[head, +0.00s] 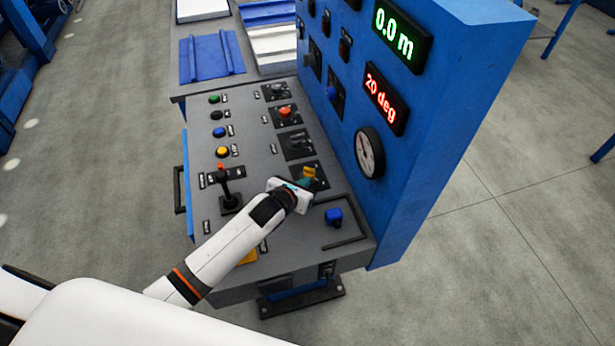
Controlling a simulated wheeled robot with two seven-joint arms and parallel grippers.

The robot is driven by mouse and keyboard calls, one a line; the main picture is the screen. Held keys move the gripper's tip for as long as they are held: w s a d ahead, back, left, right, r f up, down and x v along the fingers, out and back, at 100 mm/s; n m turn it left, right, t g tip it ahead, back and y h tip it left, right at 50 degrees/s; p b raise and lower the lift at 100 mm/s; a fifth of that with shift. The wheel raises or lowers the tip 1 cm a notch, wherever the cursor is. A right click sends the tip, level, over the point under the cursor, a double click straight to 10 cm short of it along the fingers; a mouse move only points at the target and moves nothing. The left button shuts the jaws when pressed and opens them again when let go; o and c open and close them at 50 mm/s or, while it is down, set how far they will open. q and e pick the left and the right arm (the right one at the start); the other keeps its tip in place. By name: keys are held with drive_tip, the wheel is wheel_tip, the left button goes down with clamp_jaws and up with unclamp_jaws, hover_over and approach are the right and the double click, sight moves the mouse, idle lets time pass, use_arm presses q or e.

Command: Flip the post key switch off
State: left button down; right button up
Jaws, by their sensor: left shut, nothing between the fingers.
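The grey control panel (262,160) carries rows of buttons and switches. I cannot tell from its small labels which one is the post key switch. My left gripper (308,180) is shut at the panel's right side, over a dark switch plate (322,168) with a yellow and teal part showing at the fingertips. The gripper hides much of that plate, and I cannot tell whether it touches the switch. Above it in the column are a dark rotary switch (296,144) and a red knob (285,112). My right gripper is not in view.
A blue upright cabinet with a round gauge (369,153) and lit displays (399,35) stands close on the right. A joystick (229,190) rises left of the gripper. A blue knob (333,216) sits inside a black guard rail (352,240).

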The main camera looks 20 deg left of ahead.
use_arm(q)
drive_tip(key=shift+w+d, duration=0.15)
drive_tip(key=shift+w, duration=0.8)
drive_tip(key=shift+d, duration=0.1)
drive_tip(key=shift+d+n+y+p, duration=0.3)
drive_tip(key=shift+n+y+p, duration=0.55)
drive_tip(key=shift+n+y, duration=0.25)
